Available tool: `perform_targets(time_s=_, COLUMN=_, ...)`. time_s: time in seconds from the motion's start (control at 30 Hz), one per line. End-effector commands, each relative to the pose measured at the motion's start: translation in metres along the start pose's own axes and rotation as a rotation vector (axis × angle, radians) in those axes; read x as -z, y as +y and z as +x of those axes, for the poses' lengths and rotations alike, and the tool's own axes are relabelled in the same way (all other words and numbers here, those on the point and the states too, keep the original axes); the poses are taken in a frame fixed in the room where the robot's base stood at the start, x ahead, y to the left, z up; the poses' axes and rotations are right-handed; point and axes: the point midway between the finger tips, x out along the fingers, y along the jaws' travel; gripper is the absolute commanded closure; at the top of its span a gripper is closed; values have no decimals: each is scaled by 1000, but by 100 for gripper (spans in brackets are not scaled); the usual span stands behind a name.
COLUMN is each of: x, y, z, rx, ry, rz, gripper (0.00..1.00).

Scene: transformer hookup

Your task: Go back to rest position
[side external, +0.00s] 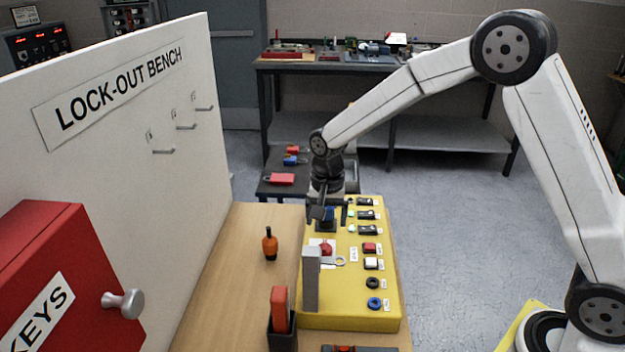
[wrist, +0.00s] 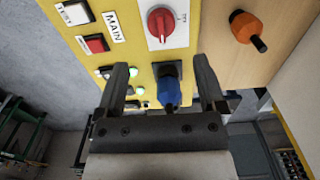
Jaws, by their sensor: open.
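My gripper (side external: 325,208) is over the far left part of the yellow control box (side external: 345,318), pointing down. In the wrist view my gripper (wrist: 164,78) has its two dark fingers spread wide apart. A blue connector (wrist: 168,88) sits in a dark square socket on the box and shows between the fingers, with gaps on both sides. The blue connector (side external: 328,214) is partly hidden by my gripper in the side view. I cannot tell how far the fingertips reach down beside it.
A red rotary switch (side external: 326,249) on a white plate and a grey upright block (side external: 310,280) are nearer on the box. An orange plug (side external: 270,245) stands on the wooden bench. The white LOCK-OUT BENCH board (side external: 100,180) rises at the left, with a red key cabinet (side external: 60,250).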

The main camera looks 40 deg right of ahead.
Motion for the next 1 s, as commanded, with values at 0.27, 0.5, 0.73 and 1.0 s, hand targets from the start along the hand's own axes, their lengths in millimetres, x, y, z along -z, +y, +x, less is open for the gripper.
perform_targets(time_s=0.27, x=-14, y=26, z=-8, rx=28, ry=28, rz=-128, gripper=11)
perform_targets(time_s=0.5, x=-40, y=68, z=-16, rx=62, ry=81, rz=-343, gripper=11)
perform_targets(time_s=0.73, x=-71, y=112, z=-18, rx=84, ry=144, rz=-557, gripper=11)
perform_targets(time_s=1.0, x=-100, y=149, z=-14, rx=90, ry=203, rz=-744, gripper=11)
